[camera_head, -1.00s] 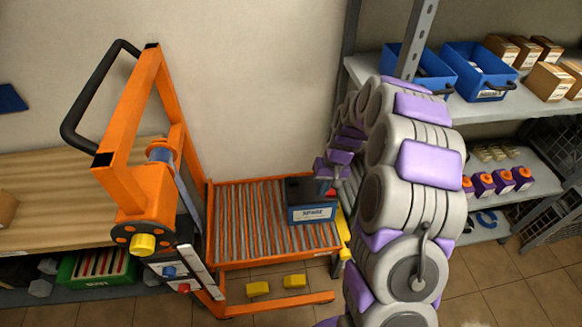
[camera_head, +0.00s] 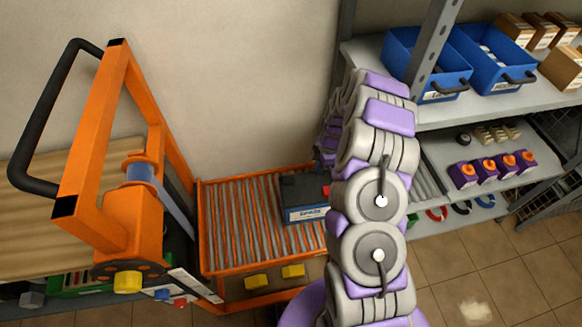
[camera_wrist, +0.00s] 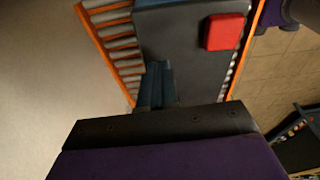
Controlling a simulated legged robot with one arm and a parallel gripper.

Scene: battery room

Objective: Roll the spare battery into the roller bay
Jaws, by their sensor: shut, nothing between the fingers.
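The spare battery (camera_head: 306,200) is a dark box with a blue and white label and a red cap. It sits on the right part of the roller bed (camera_head: 240,222), an orange-framed deck of grey rollers on a cart. In the wrist view, the battery's dark top (camera_wrist: 182,45) and red cap (camera_wrist: 225,32) are close ahead. My gripper (camera_wrist: 155,88) is shut and empty, its blue-grey fingers pointing at the battery top. I cannot tell whether they touch it. In the head view my arm hides the gripper and the battery's right side.
The orange cart frame (camera_head: 92,140) with a black handle (camera_head: 45,110) rises at left. A wooden bench (camera_head: 30,215) stands behind it. Blue bins (camera_head: 425,65) and purple blocks (camera_head: 463,175) fill shelves at right. Yellow blocks (camera_head: 257,282) are below the bed.

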